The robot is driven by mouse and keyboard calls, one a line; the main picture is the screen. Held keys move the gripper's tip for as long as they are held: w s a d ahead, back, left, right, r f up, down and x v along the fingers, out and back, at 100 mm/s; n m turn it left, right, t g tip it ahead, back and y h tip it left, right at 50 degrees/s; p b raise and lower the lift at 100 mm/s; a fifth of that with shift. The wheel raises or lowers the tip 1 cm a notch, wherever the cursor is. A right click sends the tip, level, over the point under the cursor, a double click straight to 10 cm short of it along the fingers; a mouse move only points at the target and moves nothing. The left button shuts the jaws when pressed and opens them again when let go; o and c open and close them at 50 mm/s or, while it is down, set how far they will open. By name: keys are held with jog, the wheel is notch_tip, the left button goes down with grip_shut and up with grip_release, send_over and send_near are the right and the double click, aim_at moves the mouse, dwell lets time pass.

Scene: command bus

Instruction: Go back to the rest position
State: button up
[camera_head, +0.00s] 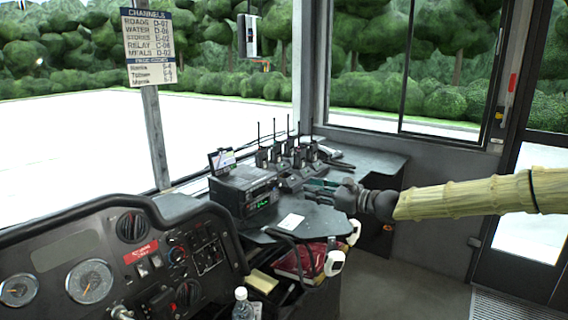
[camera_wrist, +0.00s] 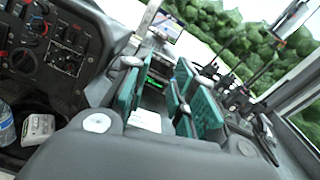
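My gripper (camera_head: 318,186) reaches in from the right over the dark desk (camera_head: 378,158), in front of the row of handheld radios (camera_head: 290,155). In the wrist view my gripper (camera_wrist: 160,88) shows two teal finger pads standing apart, with nothing held between them. Through the gap I see the radio unit with a green display and a white card (camera_wrist: 145,121) lying beyond. In the head view that radio unit (camera_head: 244,190) stands left of the fingers. The exact height of the fingertips above the desk is hard to tell.
The driver's dashboard (camera_head: 130,255) fills the lower left. A small screen (camera_head: 221,160) stands on the radio unit. A bottle (camera_head: 242,304) and a red item (camera_head: 298,260) are below the desk. Windows and a door frame (camera_head: 500,150) bound the right. Floor (camera_head: 410,285) is clear at lower right.

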jog(key=s+a+f+n+g+h+b, duration=0.1)
jog(key=s+a+f+g, duration=0.15)
jog(key=f, duration=0.55)
jog(key=s+a+f+n+g+h, duration=0.1)
jog(key=s+f, duration=0.3)
jog(key=f, duration=0.4)
jog(key=s+a+f+n+g+h+b, duration=0.1)
jog(key=s+a+f+n, duration=0.15)
jog(key=f, duration=0.55)
jog(key=s+d+f+n+g+h+b, duration=0.2)
jog(key=s+d+f+n+g+h, duration=0.15)
jog(key=s+f, duration=1.05)
jog(key=s+d+f+n+g+h+b, duration=0.1)
jog(key=s+d+f+n+g+h, duration=0.2)
jog(key=s+f, duration=1)
jog(key=s+d+f+n+h+b, duration=0.2)
jog(key=s+d+f+n, duration=0.2)
jog(key=s, duration=0.4)
jog(key=s+d+f+n+t+h+b, duration=0.1)
jog(key=s+d+f+n, duration=0.25)
jog(key=s, duration=0.45)
jog(key=s+d+f+n+h+b, duration=0.25)
jog(key=s+d+f, duration=0.25)
jog(key=s, duration=0.3)
notch_tip(320, 180, up, 22)
jog(key=p, duration=2.2)
jog(key=shift+w+n, duration=0.4)
